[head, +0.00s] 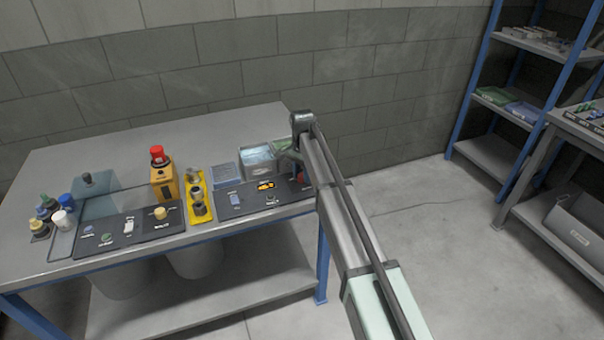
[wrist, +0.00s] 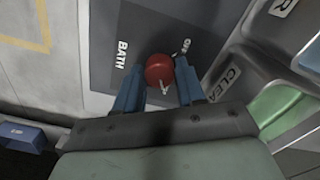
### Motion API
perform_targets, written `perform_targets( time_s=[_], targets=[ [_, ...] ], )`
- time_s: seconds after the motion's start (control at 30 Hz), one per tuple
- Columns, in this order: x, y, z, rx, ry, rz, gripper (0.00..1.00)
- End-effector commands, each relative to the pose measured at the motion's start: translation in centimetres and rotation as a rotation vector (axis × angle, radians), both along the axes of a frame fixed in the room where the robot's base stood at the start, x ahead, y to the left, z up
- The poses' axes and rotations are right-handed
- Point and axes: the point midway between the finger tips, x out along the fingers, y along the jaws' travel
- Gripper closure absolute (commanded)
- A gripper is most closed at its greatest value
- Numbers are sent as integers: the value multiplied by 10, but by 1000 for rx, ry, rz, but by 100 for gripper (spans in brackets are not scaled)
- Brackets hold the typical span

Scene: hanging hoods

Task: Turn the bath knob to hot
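The red bath knob (wrist: 159,69) sits on a dark panel (wrist: 130,20) lettered BATH in the wrist view. A small white pointer mark on the knob faces toward my gripper. A short white label, too small to read surely, is printed beside the knob. My gripper (wrist: 158,82) is open, with one blue finger on each side of the knob and a small gap showing at each side. In the head view a bit of red knob (head: 300,176) shows beside my arm, which hides most of it and the fingers.
Grey bins, one lettered CLEA (wrist: 228,82), stand close to the right finger in the wrist view. Open floor lies right.

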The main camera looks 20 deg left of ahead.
Motion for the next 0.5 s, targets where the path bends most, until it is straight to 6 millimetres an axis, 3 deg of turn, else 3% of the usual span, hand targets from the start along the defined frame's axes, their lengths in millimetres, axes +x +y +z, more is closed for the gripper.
perform_targets(
  time_s=[0.2, 0.5],
  targets=[
    [0, 0, 0, 0, 0, 1, 40],
    [0, 0, 2, 0, 0, 2, 39]
  ],
)
